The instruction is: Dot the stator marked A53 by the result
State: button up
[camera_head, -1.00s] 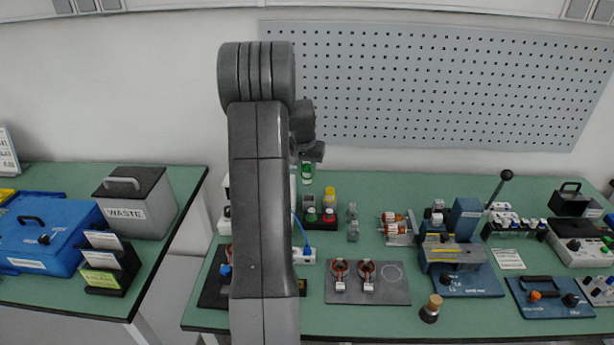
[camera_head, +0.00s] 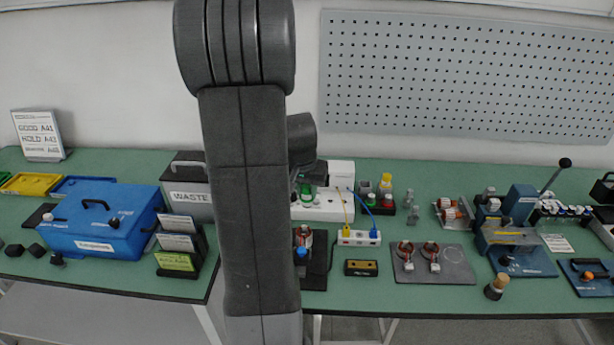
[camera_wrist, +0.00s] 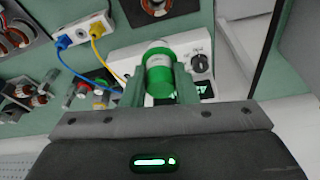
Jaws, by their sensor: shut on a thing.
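My gripper (camera_wrist: 160,88) is shut on a green-capped dauber (camera_wrist: 159,78) with a pale body. In the head view the green dauber (camera_head: 306,189) hangs below my wrist, in front of the white tester (camera_head: 335,209). The tester also shows in the wrist view (camera_wrist: 200,65), its green display partly hidden by my gripper. One copper-wound stator (camera_head: 303,237) sits on a black mat beside my arm. Two stators (camera_head: 405,249) (camera_head: 430,254) sit on a grey mat (camera_head: 458,266). Others lie on a holder (camera_head: 452,214) farther right. No A53 mark is legible.
A rack (camera_head: 383,206) holds yellow- and red-capped daubers. A white socket block (camera_head: 358,238) has blue and yellow leads. A sign (camera_head: 40,135) stands far left.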

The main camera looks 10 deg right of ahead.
aim_at(303, 201)
jog(key=shift+s+a+f, duration=0.1)
jog(key=shift+s+a, duration=0.3)
jog(key=shift+a, duration=0.1)
jog(key=shift+d+f+b, duration=0.1)
jog(key=shift+f+b, duration=1.55)
jog(key=shift+f, duration=0.7)
jog(key=shift+f+b, duration=0.7)
jog(key=shift+b, duration=0.05)
jog(key=shift+r, duration=0.2)
jog(key=shift+r+p, duration=2.1)
jog(key=shift+r, duration=0.8)
